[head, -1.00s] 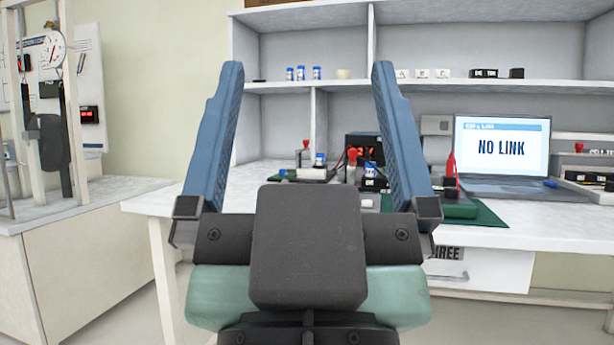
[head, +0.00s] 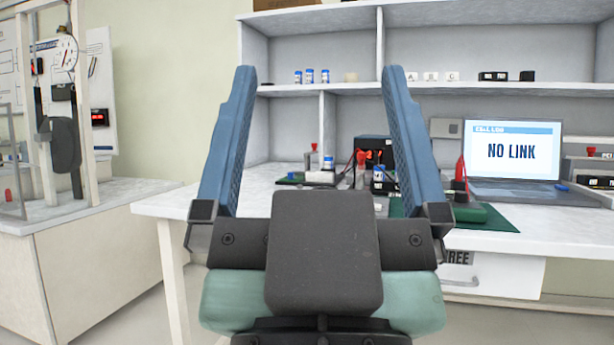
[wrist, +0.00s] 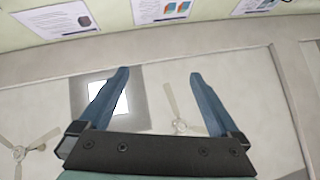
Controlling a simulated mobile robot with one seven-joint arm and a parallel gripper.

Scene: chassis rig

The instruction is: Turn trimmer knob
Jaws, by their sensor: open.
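My gripper (head: 320,72) is open and empty, its two blue fingers spread wide and pointing up in the head view. It stands in front of the workbench, apart from everything on it. In the wrist view my gripper (wrist: 158,74) shows against the ceiling. I cannot make out a trimmer knob for certain. Small devices with red and black parts (head: 367,158) sit on the bench between the fingers, partly hidden by my gripper.
A white workbench (head: 565,232) with shelves (head: 290,140) stands ahead. A laptop (head: 512,155) reading "NO LINK" is at right, on the bench. A green mat (head: 497,222) lies there too. Floor shows between the benches.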

